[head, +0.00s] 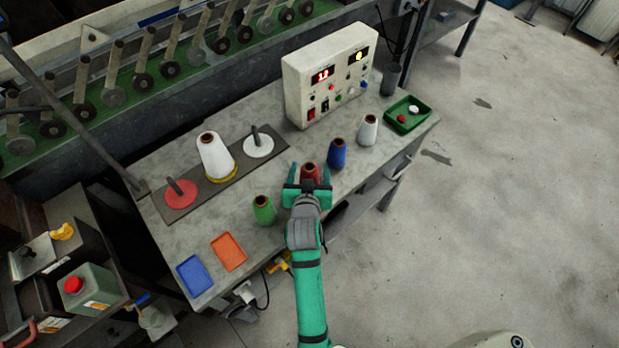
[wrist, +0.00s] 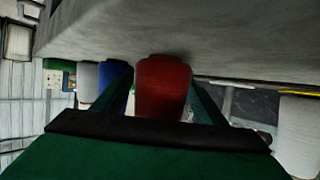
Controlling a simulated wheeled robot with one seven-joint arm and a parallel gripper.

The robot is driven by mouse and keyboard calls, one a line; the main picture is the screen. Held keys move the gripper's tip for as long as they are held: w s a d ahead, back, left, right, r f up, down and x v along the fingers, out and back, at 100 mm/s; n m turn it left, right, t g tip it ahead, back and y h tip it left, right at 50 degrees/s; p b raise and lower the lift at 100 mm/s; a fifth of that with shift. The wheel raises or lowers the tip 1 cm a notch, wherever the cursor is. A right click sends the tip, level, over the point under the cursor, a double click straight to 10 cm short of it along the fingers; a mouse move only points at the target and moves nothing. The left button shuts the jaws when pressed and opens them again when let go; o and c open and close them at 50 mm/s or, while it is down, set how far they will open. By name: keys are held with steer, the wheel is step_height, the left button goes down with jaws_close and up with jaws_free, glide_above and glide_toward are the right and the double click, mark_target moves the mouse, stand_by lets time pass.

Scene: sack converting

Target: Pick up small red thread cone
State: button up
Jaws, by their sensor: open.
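The small red thread cone (head: 310,171) stands upright on the table (head: 215,200), between the green and blue cones. My gripper (head: 308,182) is open, with one finger on each side of the red cone. In the wrist view the red cone (wrist: 163,88) sits between the two fingers, which look apart from it, though exact gaps are hard to judge. The red cone's lower part is partly hidden by my gripper in the head view.
A green cone (head: 263,209) stands left of my gripper; a blue cone (head: 337,153) and a small white cone (head: 368,129) stand right. Behind are a peg board with a large white cone (head: 215,156) and a control box (head: 330,75). Blue (head: 194,275) and orange (head: 229,251) trays lie front left.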

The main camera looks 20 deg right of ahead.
steer(key=c, duration=1.2)
steer(key=shift+r, duration=0.2)
